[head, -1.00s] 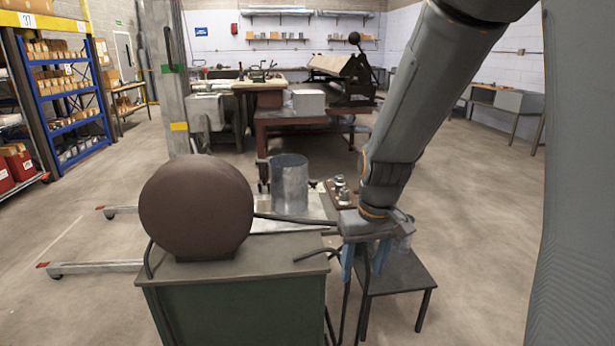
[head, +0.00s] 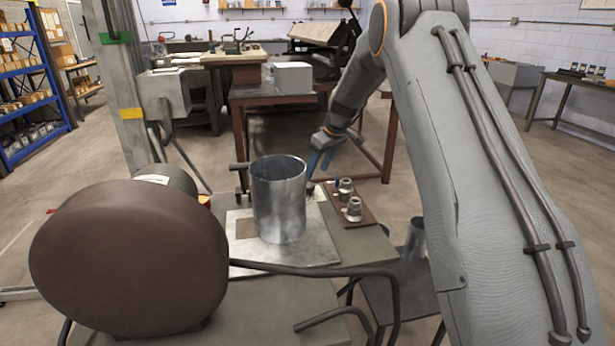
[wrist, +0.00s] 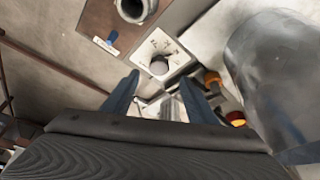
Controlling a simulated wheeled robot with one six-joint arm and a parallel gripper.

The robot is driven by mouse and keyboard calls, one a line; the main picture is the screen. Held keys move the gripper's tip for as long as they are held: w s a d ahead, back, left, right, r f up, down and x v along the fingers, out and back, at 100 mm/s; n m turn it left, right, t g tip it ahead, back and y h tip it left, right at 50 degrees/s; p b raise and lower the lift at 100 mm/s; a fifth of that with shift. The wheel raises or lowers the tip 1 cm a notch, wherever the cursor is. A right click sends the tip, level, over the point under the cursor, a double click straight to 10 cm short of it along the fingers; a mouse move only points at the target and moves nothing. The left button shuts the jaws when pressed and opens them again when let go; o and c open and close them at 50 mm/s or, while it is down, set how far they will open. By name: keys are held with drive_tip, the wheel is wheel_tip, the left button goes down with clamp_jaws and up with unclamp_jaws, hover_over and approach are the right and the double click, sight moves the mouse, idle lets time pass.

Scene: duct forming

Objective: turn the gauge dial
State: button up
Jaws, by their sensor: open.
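The gauge dial (wrist: 159,66) is a dark round knob on a white plate with printed marks, seen in the wrist view. I cannot make it out in the head view. My gripper (wrist: 157,95) is open, its two blue fingers spread apart with nothing held. In the wrist view the knob appears just past the fingertips, roughly centred between them; I cannot tell whether they touch it. In the head view my gripper (head: 319,164) is just behind and right of the metal cylinder, pointing down.
The upright metal cylinder (head: 279,200) stands close by; it also shows at the right of the wrist view (wrist: 283,75). A brown board (head: 340,214) with metal fittings (head: 353,209) lies right of it. A large brown drum (head: 128,258) is at the near left. Orange and red knobs (wrist: 235,118) sit near the dial.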

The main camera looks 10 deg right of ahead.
sight(309, 185)
drive_tip(key=x, duration=0.2)
drive_tip(key=p+x, duration=0.1)
drive_tip(key=x, duration=0.5)
drive_tip(key=shift+w+r, duration=0.1)
drive_tip(key=shift+w, duration=0.15)
drive_tip(key=c, duration=1.1)
